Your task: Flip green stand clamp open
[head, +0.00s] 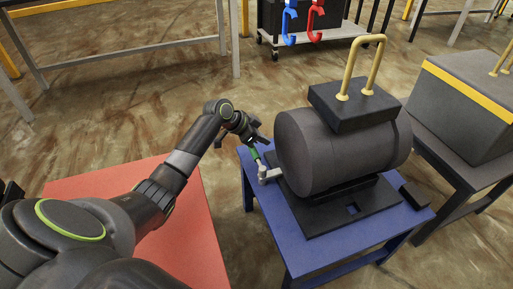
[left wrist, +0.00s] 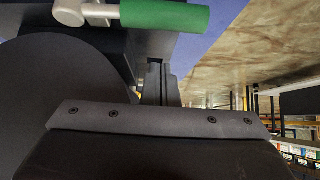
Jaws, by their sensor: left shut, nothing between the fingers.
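The green stand clamp shows as a short green handle (head: 254,154) on a pale metal fitting (head: 267,174), at the left end of a dark grey cylinder (head: 335,150). In the left wrist view the green handle (left wrist: 166,16) lies across the top, joined to the pale fitting (left wrist: 84,12) at its left. My left gripper (head: 253,138) is shut and empty, close to the upper end of the green handle. Whether it touches the handle I cannot tell. My right gripper is not in view.
The cylinder rests on a dark base on a blue table (head: 320,248), with a yellow handle (head: 371,62) on top. A red table (head: 208,225) lies under my left arm. A grey box with a yellow stripe (head: 470,92) stands at right. Brown floor separates the tables.

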